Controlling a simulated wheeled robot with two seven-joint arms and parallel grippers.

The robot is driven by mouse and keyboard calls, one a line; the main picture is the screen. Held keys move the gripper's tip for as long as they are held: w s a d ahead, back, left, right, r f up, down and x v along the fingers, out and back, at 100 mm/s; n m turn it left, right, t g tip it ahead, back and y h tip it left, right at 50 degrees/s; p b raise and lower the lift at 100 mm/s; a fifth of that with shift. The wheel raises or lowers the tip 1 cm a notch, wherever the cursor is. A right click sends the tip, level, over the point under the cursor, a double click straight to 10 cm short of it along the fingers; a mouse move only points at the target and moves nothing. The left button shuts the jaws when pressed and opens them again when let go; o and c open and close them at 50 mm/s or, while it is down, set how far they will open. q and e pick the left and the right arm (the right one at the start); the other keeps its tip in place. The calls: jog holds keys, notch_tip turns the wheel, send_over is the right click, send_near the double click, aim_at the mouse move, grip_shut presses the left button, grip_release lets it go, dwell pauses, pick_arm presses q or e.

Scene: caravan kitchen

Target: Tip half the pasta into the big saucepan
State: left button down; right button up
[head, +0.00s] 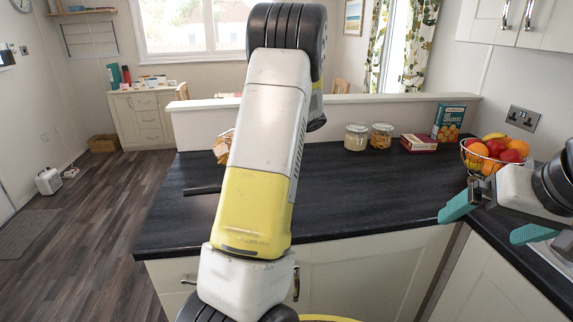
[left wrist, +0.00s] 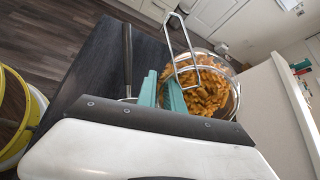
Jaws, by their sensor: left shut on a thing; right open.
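A glass jar of orange-brown pasta (left wrist: 208,92) with a wire clip shows in the left wrist view, tilted, pasta inside. The teal fingers of my left gripper (left wrist: 161,92) are shut on it. In the head view a bit of the pasta jar (head: 221,146) shows beside my left arm, which hides the rest and the gripper. A black pan handle (head: 203,190) sticks out left of my arm; it also shows in the left wrist view (left wrist: 127,58). The pan's body is mostly hidden. My right gripper (head: 492,220) is open and empty at the right.
Two glass jars (head: 356,137) (head: 381,135), a cracker box (head: 449,123) and a flat dark-red box (head: 418,143) stand along the back of the dark worktop (head: 370,195). A wire fruit basket (head: 489,165) is by my right gripper. The middle worktop is clear.

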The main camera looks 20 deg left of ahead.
pick_arm(q)
jog(key=shift+r+b, duration=0.15)
jog(key=shift+b, duration=0.15)
jog(key=shift+f+n+g+y+b, duration=0.3)
jog(key=shift+f+g+y+b, duration=0.25)
jog(key=shift+y+b, duration=0.25)
dwell(0.5)
jog(key=shift+w+d+r+g+y, duration=0.1)
jog(key=shift+d+g+y, duration=0.1)
jog(key=shift+d+y, duration=0.25)
jog(key=shift+w+d+r+g+y, duration=0.1)
jog(key=shift+d+g+y, duration=0.05)
jog(key=shift+d+y, duration=0.3)
dwell(0.4)
jog(key=shift+d+r+n+y, duration=0.1)
jog(key=shift+d+n+y, duration=0.1)
jog(key=shift+n+y, duration=0.15)
dwell(0.7)
jog(key=shift+g+y, duration=0.3)
jog(key=shift+y, duration=0.05)
jog(key=shift+d+r+n+y+p, duration=0.25)
jog(key=shift+r+y+p, duration=0.55)
jog(key=shift+r, duration=0.15)
dwell(0.6)
jog(key=shift+d+r+g+y+p, duration=0.15)
jog(key=shift+g+y+p, duration=0.5)
jog(key=shift+p, duration=0.75)
jog(key=shift+d+r+n+y+p, duration=0.15)
jog(key=shift+r+n+y+p, duration=0.2)
jog(key=shift+p, duration=0.6)
